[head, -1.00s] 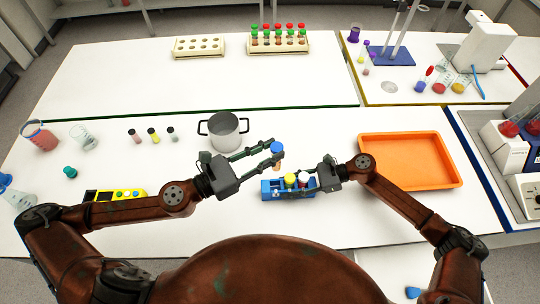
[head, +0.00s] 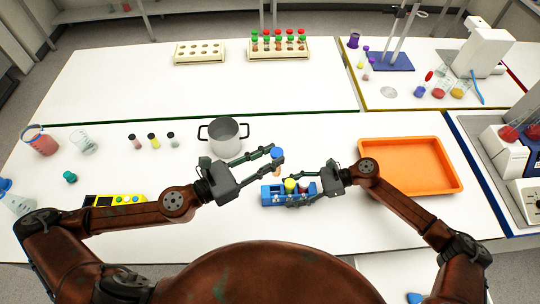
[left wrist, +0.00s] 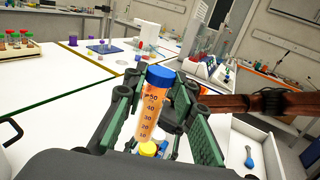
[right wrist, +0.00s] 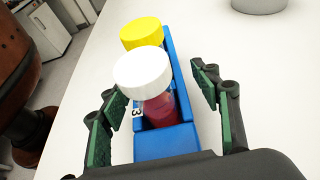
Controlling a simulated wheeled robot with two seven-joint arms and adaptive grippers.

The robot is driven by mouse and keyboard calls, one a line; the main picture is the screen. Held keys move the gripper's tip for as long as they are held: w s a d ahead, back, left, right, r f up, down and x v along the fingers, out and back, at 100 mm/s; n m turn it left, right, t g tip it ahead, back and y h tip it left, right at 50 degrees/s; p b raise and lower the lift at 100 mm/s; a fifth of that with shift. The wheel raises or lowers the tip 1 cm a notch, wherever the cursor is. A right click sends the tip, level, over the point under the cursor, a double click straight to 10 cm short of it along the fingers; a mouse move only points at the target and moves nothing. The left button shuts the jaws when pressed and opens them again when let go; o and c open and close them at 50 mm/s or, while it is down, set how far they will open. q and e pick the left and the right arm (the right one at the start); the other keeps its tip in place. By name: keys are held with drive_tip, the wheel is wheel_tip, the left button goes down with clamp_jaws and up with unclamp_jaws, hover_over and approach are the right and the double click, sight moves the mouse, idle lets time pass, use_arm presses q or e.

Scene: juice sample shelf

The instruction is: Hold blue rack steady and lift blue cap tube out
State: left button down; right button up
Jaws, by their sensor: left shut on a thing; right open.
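The blue cap tube (left wrist: 152,110), with orange content, is gripped upright between the fingers of my left gripper (head: 276,157). It hangs above and just behind the blue rack (head: 267,198), clear of it. The rack stands on the table and holds a yellow-capped tube (right wrist: 141,32) and a white-capped tube (right wrist: 142,72) with dark red content. My right gripper (right wrist: 162,88) is open, with one finger on each side of the rack's near end in the right wrist view. A gap shows between the rack and the right-hand finger. My right gripper partly hides the rack in the head view.
A grey pot (head: 223,137) stands behind my left gripper. An orange tray (head: 412,187) lies to the right. A yellow-edged device (head: 115,199), small vials and beakers are at the left. Tube racks (head: 279,47) stand far back. The table in front of the rack is clear.

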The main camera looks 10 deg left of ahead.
drive_tip(key=v, duration=1.1)
